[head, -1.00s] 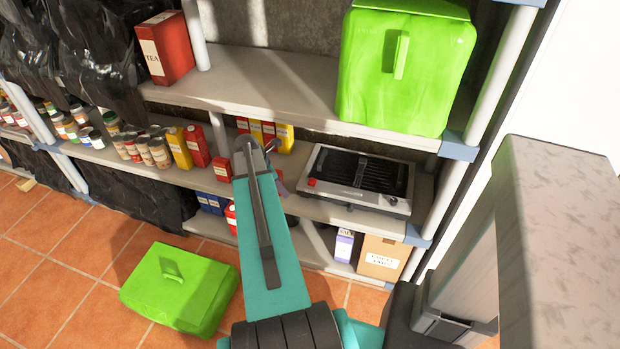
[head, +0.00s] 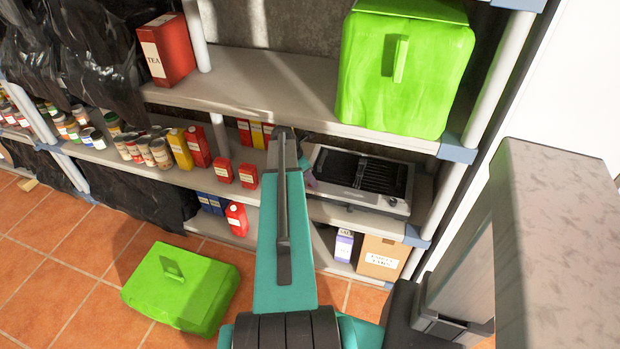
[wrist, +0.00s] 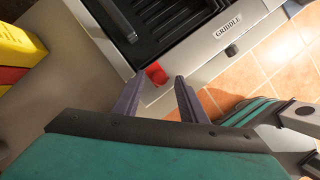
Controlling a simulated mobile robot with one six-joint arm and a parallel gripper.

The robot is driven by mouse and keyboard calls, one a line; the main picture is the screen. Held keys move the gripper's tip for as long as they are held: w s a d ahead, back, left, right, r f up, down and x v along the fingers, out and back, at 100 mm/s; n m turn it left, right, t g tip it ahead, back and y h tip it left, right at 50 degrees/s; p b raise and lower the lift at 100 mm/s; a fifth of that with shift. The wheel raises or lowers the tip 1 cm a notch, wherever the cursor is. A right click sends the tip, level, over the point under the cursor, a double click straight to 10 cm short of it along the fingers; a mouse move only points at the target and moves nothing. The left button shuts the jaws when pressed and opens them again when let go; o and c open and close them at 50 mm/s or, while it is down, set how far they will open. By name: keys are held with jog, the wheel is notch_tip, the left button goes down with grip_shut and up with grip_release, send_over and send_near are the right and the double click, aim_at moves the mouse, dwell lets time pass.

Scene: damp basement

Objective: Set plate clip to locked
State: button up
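The griddle (head: 362,178), silver with a black ribbed plate, sits on the middle shelf. In the wrist view, its light front (wrist: 213,50) carries the GRIDDLE label. A small red piece (wrist: 156,73) sits at its near corner, and a black knob (wrist: 231,50) is beyond the label. I cannot tell for sure which part is the plate clip. My gripper (wrist: 160,77) is open and empty, its two purple fingers apart with tips close to the red piece. Contact cannot be told. In the head view my arm hides the griddle's left front corner and most of the gripper.
Red and yellow boxes (head: 247,174) stand left of my arm on the same shelf. A green case (head: 405,70) stands on the shelf above. A purple-white carton (head: 344,246) and cardboard box (head: 382,258) are below. Another green case (head: 180,287) lies on the tiled floor.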

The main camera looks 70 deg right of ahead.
jog(key=shift+s+d+f, duration=0.15)
jog(key=shift+s+f, duration=0.05)
jog(key=shift+f, duration=0.4)
grip_shut()
jog(key=shift+s+d+p, duration=0.15)
jog(key=shift+s+p, duration=0.65)
jog(key=shift+s, duration=1.9)
grip_release()
